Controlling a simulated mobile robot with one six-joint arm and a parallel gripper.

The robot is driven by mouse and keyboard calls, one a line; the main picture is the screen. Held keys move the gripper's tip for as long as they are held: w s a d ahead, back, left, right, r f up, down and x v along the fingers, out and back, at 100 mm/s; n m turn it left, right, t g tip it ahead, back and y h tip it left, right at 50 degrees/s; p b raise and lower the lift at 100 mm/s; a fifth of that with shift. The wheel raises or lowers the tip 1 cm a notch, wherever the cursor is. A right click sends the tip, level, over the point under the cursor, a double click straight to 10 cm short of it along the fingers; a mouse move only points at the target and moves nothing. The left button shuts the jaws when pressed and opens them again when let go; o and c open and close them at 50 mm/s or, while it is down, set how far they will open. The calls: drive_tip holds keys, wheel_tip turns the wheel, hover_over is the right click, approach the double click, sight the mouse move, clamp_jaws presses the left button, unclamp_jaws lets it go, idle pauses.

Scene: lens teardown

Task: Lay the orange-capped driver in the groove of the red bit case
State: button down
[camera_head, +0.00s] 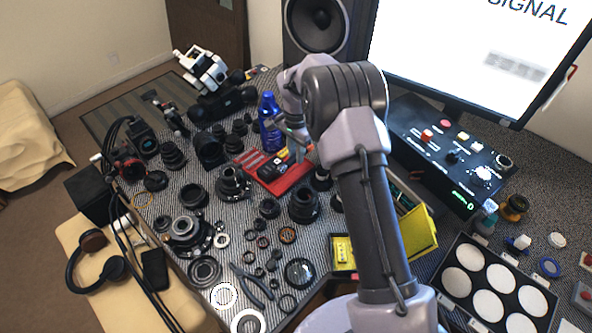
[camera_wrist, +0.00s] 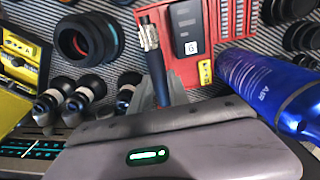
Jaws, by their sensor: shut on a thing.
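The red bit case (camera_head: 283,186) lies open on the striped mat in the head view, holding a black block, a yellow piece and slim red-handled tools. In the wrist view the case (camera_wrist: 178,10) is just beyond my fingers. My gripper (camera_wrist: 163,92) is shut on the driver (camera_wrist: 149,38), which shows a silver knurled part and a dark blue shaft. The driver points away from me over the left part of the case. I cannot tell whether it touches the case. Its orange cap is not clearly visible. In the head view my arm partly hides the gripper.
A blue spray bottle (camera_head: 269,125) stands close beside the case; it also shows in the wrist view (camera_wrist: 270,88). Lens barrels and rings (camera_head: 232,183) crowd the mat to the left. A yellow box (camera_head: 418,228) is to the right. There is little free room.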

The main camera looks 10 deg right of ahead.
wheel_tip(320, 180, down, 6)
drive_tip(key=shift+r+b, duration=0.2)
drive_tip(key=shift+b, duration=0.6)
drive_tip(key=shift+f, duration=0.3)
drive_tip(key=c, duration=1.6)
unclamp_jaws()
drive_tip(key=shift+o, duration=0.3)
